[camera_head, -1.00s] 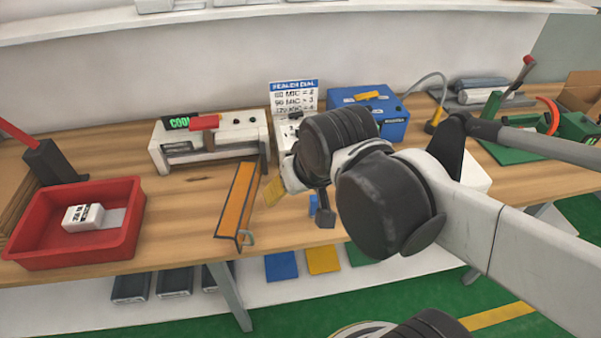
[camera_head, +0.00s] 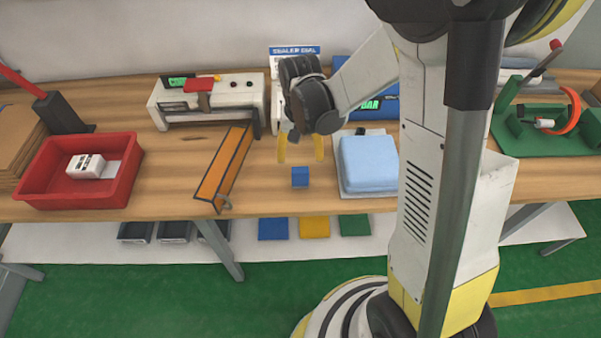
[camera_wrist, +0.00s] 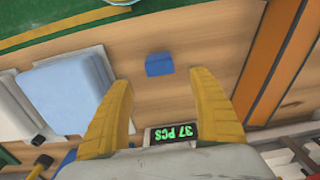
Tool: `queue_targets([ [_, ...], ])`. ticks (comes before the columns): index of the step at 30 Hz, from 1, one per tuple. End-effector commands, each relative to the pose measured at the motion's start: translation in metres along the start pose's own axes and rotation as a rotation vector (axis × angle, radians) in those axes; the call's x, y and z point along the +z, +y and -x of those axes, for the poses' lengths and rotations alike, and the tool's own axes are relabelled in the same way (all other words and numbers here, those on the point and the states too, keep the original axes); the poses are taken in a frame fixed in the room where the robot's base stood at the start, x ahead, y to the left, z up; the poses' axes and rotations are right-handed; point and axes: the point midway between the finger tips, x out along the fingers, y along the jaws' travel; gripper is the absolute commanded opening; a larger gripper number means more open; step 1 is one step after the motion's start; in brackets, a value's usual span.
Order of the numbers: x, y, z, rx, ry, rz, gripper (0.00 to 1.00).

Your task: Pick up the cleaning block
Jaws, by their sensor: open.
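A small blue block (camera_head: 300,177), which I take for the cleaning block, sits on the wooden table near its front edge. My gripper (camera_head: 300,158) has yellow fingers spread apart and stands just behind the block in the head view. In the wrist view the same blue block (camera_wrist: 159,64) lies just beyond the gap between the fingertips of my gripper (camera_wrist: 161,82). Nothing is between the fingers. Whether the fingertips are at the block's height is hard to tell.
A pale blue cushion-like pad (camera_head: 368,163) lies on a white board right of the block. An orange bar (camera_head: 224,165) lies to the left. A red tray (camera_head: 50,200) with a white box (camera_head: 86,166) stands far left. A sealer machine (camera_head: 235,90) is behind.

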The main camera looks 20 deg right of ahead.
Motion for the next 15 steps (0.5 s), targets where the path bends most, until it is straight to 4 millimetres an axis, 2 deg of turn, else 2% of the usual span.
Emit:
queue_targets([
  [1,0.000,0.000,-0.011,0.000,0.000,0.000,0.70],
  [3,0.000,0.000,-0.018,0.000,0.001,0.001,0.70],
  [10,0.002,0.000,-0.033,0.000,0.001,0.001,0.70],
  [15,0.005,-0.001,-0.062,0.000,0.001,0.001,0.70],
])
